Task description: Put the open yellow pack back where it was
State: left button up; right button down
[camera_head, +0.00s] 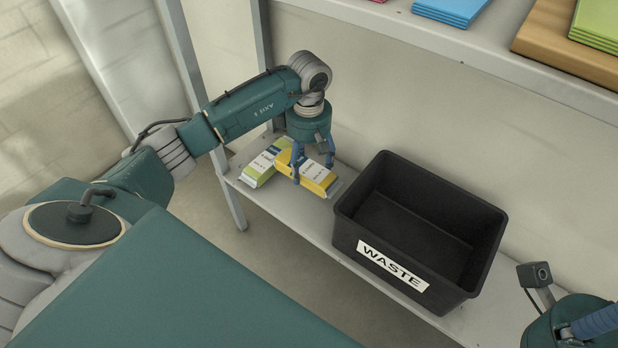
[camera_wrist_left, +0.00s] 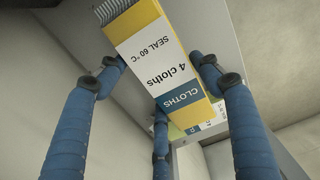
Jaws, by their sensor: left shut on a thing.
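The yellow pack (camera_head: 318,182) has a white label and is at the left part of the lower shelf, beside a green and white pack (camera_head: 260,168). My left gripper (camera_head: 311,168) points down and is shut on the yellow pack. In the left wrist view its blue fingers stand on either side of the yellow pack (camera_wrist_left: 162,62), with the label "4 cloths" facing the camera. A striped end edge shows at the top there; whether it is open I cannot tell. Part of my right gripper (camera_head: 598,322) shows at the lower right corner; its fingertips are cut off.
A black bin (camera_head: 395,262) labelled "WASTE" stands on the lower shelf (camera_head: 300,222), right of the packs. An upper shelf (camera_head: 440,45) holds blue and green packs and a brown board (camera_head: 550,45). A grey shelf post (camera_head: 233,200) stands at the left end.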

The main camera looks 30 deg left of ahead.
aim_at(309, 176)
pick_arm(q)
notch_tip(309, 176, down, 5)
jog(key=shift+r+b, duration=0.1)
jog(key=shift+b, duration=0.85)
jog(key=o, duration=1.1)
jog(key=shift+o, duration=0.2)
